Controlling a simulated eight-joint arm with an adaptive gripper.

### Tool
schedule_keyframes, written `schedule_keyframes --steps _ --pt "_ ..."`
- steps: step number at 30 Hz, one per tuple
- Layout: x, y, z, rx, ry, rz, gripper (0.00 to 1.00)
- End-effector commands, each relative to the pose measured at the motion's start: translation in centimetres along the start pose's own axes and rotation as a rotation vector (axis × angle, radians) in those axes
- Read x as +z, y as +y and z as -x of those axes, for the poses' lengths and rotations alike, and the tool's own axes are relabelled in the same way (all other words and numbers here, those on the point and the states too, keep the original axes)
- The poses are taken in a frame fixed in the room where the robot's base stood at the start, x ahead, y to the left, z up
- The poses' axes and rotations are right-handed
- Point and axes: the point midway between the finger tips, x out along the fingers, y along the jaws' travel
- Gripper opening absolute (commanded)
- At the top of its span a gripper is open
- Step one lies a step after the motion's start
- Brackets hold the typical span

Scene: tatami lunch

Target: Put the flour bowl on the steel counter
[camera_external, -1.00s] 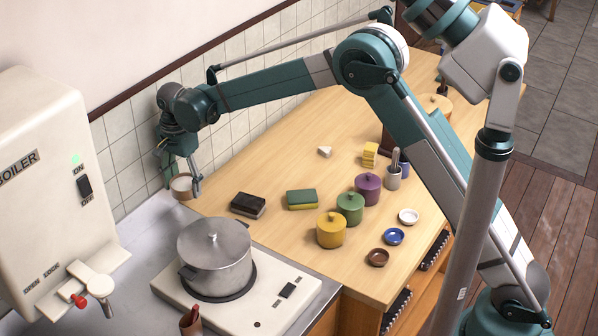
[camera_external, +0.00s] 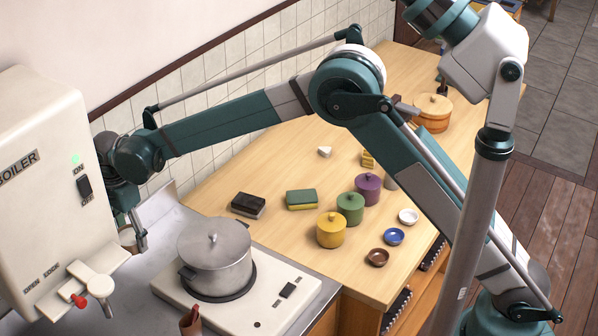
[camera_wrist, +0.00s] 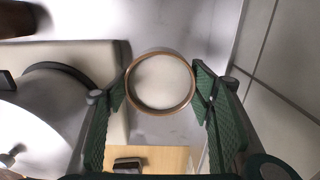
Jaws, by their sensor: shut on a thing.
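The flour bowl (camera_wrist: 160,84) is round with a brown rim and whitish flour inside. In the wrist view it sits between the two green padded fingers of my gripper (camera_wrist: 160,92), which is shut on it. In the external view my gripper (camera_external: 134,238) is at the left beside the boiler, with the bowl (camera_external: 127,238) partly hidden by the finger and the boiler. The bowl is over the grey steel counter (camera_external: 166,233), behind and left of the pot. I cannot tell whether it touches the counter.
A steel pot (camera_external: 214,257) stands on a white stove (camera_external: 270,300) right of my gripper. The white boiler (camera_external: 45,180) is close on the left, and the tiled wall (camera_external: 215,100) is behind. Sponges (camera_external: 301,199) and lidded jars (camera_external: 350,208) stand on the wooden table.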

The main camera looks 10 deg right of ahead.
Motion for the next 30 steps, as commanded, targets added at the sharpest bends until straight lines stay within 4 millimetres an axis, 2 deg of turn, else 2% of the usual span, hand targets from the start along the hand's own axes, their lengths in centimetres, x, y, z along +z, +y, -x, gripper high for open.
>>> schedule_keyframes --steps 14,24,30 --pt "0.1 0.0 -0.5 0.0 0.0 0.0 0.36" --pt "0.1 0.0 -4.7 0.0 0.0 0.0 0.36" --pt "0.1 0.0 -6.2 0.0 0.0 0.0 0.36"
